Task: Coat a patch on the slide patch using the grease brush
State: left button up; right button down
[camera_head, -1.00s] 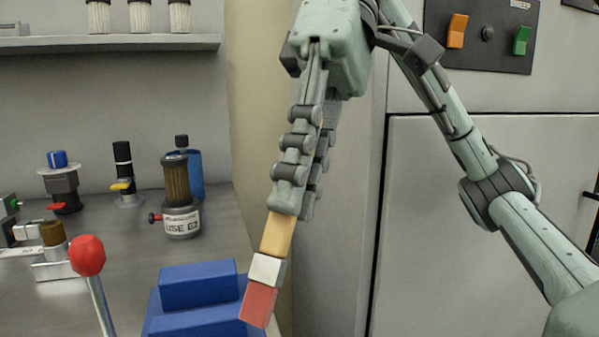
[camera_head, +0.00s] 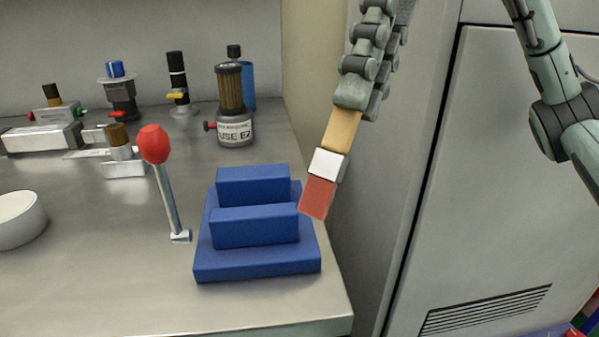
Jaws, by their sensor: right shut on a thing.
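The grease brush (camera_head: 328,165) has a tan handle, a white band and a red tip. My right gripper (camera_head: 358,98) is shut on its handle, and the brush hangs tilted with the red tip pointing down and left. The tip overlaps the right side of a blue stepped block in the picture; I cannot tell whether they touch. I cannot make out a marked slide patch in view. My left gripper is not in view.
The blue stepped block (camera_head: 258,262) stands near the right edge of the metal bench (camera_head: 90,285). A red-knobbed lever (camera_head: 154,146) rises left of it. A grey cabinet (camera_head: 480,200) is at right.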

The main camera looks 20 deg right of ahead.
dwell(0.4)
jog(key=shift+r, duration=0.15)
jog(key=r+t+p, duration=0.1)
jog(key=a+r+t+h+p, duration=0.1)
jog(key=r, duration=0.1)
jog(key=r+t+p, duration=0.1)
jog(key=t, duration=0.1)
jog(key=shift+w+a+r+m+h, duration=0.15)
jog(key=shift+a+r+m+h, duration=0.25)
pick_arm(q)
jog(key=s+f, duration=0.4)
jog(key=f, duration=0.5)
pick_arm(e)
jog(key=shift+t, duration=0.3)
jog(key=shift+f, duration=0.1)
notch_tip(320, 180, down, 4)
jog(key=b, duration=0.3)
jog(key=shift+f+b, duration=0.3)
jog(key=shift+f, duration=0.05)
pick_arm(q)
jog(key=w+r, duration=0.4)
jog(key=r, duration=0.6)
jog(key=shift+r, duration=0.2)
pick_arm(e)
jog(key=shift+w, duration=0.1)
